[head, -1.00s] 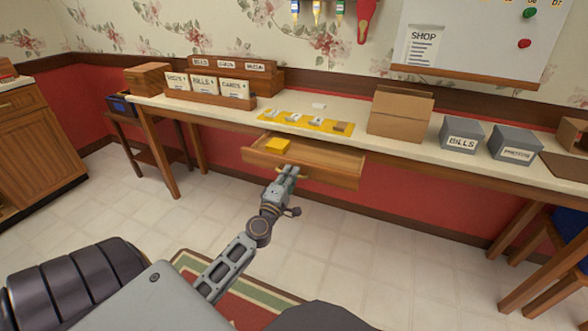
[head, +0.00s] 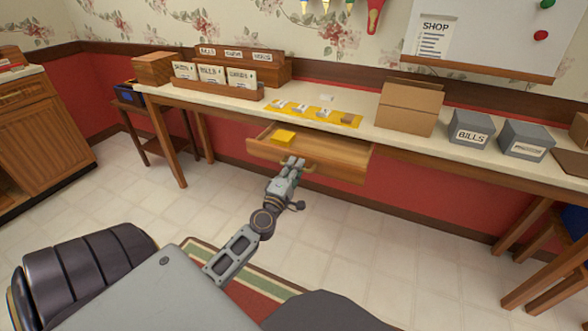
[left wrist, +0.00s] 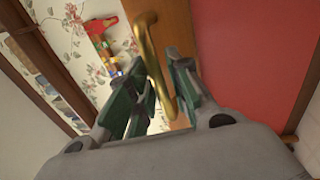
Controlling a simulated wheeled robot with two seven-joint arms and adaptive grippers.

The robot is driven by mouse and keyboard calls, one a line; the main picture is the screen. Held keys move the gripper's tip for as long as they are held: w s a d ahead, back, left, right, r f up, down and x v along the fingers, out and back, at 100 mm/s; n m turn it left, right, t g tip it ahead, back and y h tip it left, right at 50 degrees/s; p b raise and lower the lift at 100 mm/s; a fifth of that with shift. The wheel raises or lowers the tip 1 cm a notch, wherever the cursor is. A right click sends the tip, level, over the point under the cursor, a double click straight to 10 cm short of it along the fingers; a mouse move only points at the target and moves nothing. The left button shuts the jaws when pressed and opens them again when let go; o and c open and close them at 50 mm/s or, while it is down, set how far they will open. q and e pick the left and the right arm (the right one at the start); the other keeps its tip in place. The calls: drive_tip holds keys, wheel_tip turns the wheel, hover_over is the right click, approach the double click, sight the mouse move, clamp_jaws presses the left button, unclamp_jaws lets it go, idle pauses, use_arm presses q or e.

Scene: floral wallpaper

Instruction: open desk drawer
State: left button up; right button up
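The desk (head: 225,107) has a cream top and stands along the red wall. Its wooden drawer (head: 340,165) is pulled out, and a yellow block (head: 284,137) lies inside at the left. A brass handle (head: 311,166) is on the drawer front; it also shows in the left wrist view (left wrist: 152,60). My left gripper (head: 293,163) is at the handle. In the left wrist view its green-padded fingers (left wrist: 161,88) are on either side of the brass bar and appear closed on it. My right gripper is not in view.
On the desk are a card rack (head: 215,88), a yellow mat (head: 262,104) with small items, a cardboard box (head: 408,110) and grey bins (head: 470,132). A striped rug (head: 188,252) lies on the tiled floor. Floor under the desk's middle is clear.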

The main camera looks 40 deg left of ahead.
use_arm(q)
drive_tip(key=shift+s, duration=0.1)
drive_tip(key=v, duration=1.1)
drive_tip(key=shift+s+f, duration=0.2)
drive_tip(key=shift+s, duration=0.15)
idle(0.4)
drive_tip(key=shift+d, duration=0.1)
idle(0.4)
